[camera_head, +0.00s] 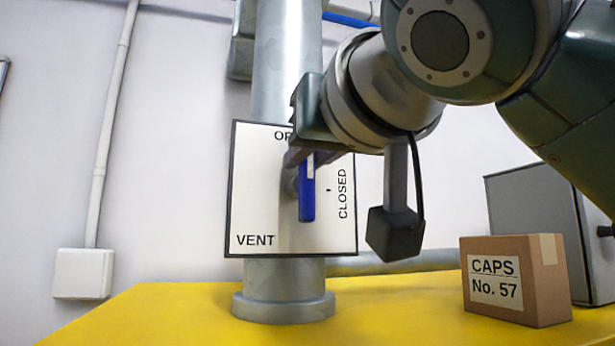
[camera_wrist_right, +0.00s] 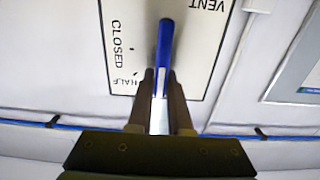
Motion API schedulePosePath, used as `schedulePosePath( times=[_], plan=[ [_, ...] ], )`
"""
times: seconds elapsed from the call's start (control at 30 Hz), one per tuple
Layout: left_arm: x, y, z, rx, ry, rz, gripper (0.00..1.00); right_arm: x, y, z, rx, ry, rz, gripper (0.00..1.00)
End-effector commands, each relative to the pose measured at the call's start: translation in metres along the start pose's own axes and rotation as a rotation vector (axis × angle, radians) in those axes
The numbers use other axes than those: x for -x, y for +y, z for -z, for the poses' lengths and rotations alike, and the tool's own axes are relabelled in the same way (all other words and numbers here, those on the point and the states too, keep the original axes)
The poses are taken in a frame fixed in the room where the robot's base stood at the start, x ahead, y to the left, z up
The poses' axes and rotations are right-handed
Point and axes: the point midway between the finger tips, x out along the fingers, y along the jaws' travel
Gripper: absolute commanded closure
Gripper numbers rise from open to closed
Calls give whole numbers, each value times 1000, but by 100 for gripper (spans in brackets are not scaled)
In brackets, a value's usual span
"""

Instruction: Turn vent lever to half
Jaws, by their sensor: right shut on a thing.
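The vent lever (camera_head: 307,200) has a blue handle and stands about upright in front of a white plate (camera_head: 265,200) marked VENT. The plate has CLOSED at its right side and a partly hidden word starting "OP" at its top. In the right wrist view the lever (camera_wrist_right: 165,45) shows blue, with a pale part between the fingers, and the word HALF is partly visible upside down beside them. My right gripper (camera_head: 303,157) is shut on the lever near its upper end and covers the plate's upper right corner. My left gripper is not in view.
The plate is on a grey vertical pipe (camera_head: 285,60) with a flanged foot on a yellow surface (camera_head: 160,310). A cardboard box (camera_head: 515,280) labelled CAPS No. 57 and a grey cabinet (camera_head: 540,215) stand at the right. A white wall box (camera_head: 83,273) is at the left.

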Motion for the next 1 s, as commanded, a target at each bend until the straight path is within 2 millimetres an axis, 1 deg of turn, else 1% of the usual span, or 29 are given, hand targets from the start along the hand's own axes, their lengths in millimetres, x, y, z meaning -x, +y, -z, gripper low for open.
schedulePosePath(
  times=[0.27, 0.6, 1.0],
  plan=[
    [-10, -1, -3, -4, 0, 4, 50, -1, 2, -3, -95, -2, 0, 100],
    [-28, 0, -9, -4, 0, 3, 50, -1, 9, -6, -366, -3, 2, 100],
    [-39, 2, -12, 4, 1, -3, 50, -1, 16, -8, -658, -5, -1, 100]
  ],
)
